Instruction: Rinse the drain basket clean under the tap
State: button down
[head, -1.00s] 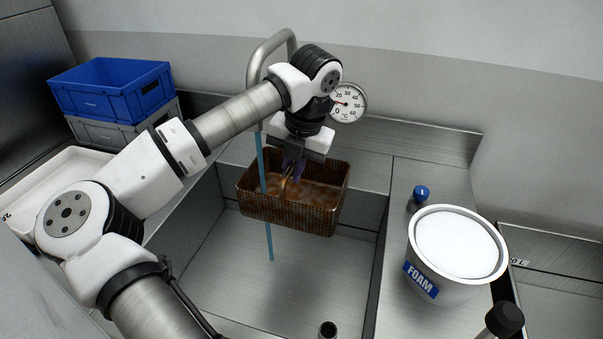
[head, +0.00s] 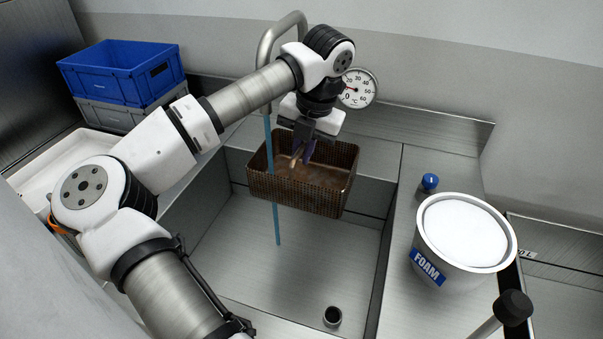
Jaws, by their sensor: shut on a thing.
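The drain basket (head: 295,193) is a rectangular mesh basket with a brown, dirty-looking inside. It hangs above the sink floor (head: 240,265), clear of it. My gripper (head: 303,157) is shut on the basket's coppery handle (head: 295,160), from above; the fingers partly hide the grip. The tap (head: 265,55) is a curved metal pipe behind my arm. A thin blue water stream (head: 277,230) falls from it and crosses the basket's left part, continuing below toward the sink floor. I cannot tell whether it passes through the basket or in front of it.
A dial thermometer (head: 358,88) is on the back wall. A white-topped FOAM bucket (head: 464,238) and blue-capped item (head: 429,183) stand on the right counter. Blue crate (head: 118,75) and grey crate (head: 110,116) stack at left.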

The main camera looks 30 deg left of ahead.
jog(key=shift+w, duration=0.2)
jog(key=shift+s, duration=0.1)
jog(key=shift+s+a+b, duration=0.1)
jog(key=shift+s+b, duration=0.3)
jog(key=shift+s, duration=0.15)
jog(key=shift+w, duration=0.15)
jog(key=shift+w, duration=0.5)
jog(key=shift+d, duration=0.2)
jog(key=shift+s+d+b, duration=0.25)
jog(key=shift+d+b, duration=0.2)
jog(key=shift+d, duration=0.85)
jog(key=shift+s+d+b, duration=0.3)
jog(key=shift+d+b, duration=0.2)
jog(key=shift+d, duration=0.75)
jog(key=shift+s+d+b, duration=0.25)
jog(key=shift+d+b, duration=0.2)
jog(key=shift+d, duration=0.85)
